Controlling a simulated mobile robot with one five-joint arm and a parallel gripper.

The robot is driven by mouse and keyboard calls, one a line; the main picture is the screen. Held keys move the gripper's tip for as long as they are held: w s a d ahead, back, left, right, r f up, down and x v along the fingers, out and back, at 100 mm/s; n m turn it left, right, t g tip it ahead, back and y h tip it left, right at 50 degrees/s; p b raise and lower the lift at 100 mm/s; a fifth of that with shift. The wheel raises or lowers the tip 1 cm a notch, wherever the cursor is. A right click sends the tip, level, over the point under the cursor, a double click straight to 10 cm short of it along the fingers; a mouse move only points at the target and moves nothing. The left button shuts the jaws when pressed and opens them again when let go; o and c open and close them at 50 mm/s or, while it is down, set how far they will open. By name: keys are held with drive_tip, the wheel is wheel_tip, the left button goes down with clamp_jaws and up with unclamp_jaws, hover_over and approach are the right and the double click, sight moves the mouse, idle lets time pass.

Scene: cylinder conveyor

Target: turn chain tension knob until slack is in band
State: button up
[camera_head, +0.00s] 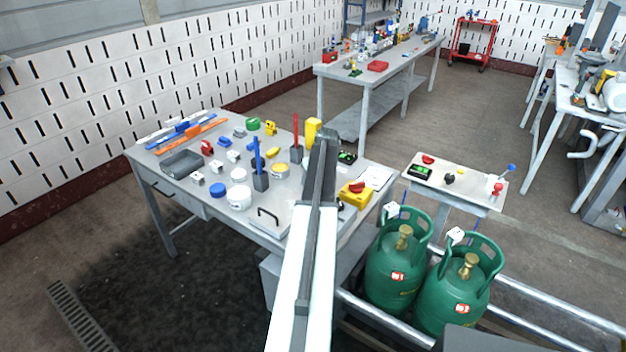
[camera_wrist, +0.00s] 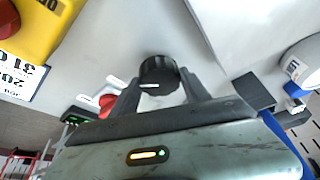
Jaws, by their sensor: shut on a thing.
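A round black knob (camera_wrist: 158,72) with a white pointer line shows in the wrist view, standing on a light grey surface. My gripper (camera_wrist: 160,88) has one finger on each side of it and is shut on it. The pointer line lies roughly level across the knob's near side. In the head view my arm covers the gripper. I cannot read a slack value.
A yellow box with a red button (camera_head: 355,194) and a white card (camera_head: 377,177) sit at the table's right end. The grey table (camera_head: 222,131) holds many small items left of my arm. Two green gas cylinders (camera_head: 393,275) stand at the right.

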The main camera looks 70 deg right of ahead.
drive_tip(key=shift+s+n, duration=0.1)
drive_tip(key=shift+n, duration=0.3)
drive_tip(key=o, duration=1.4)
drive_tip(key=p+v, duration=0.7)
drive_tip(key=v, duration=0.1)
drive_tip(key=shift+d, duration=0.1)
drive_tip(key=shift+f, duration=0.1)
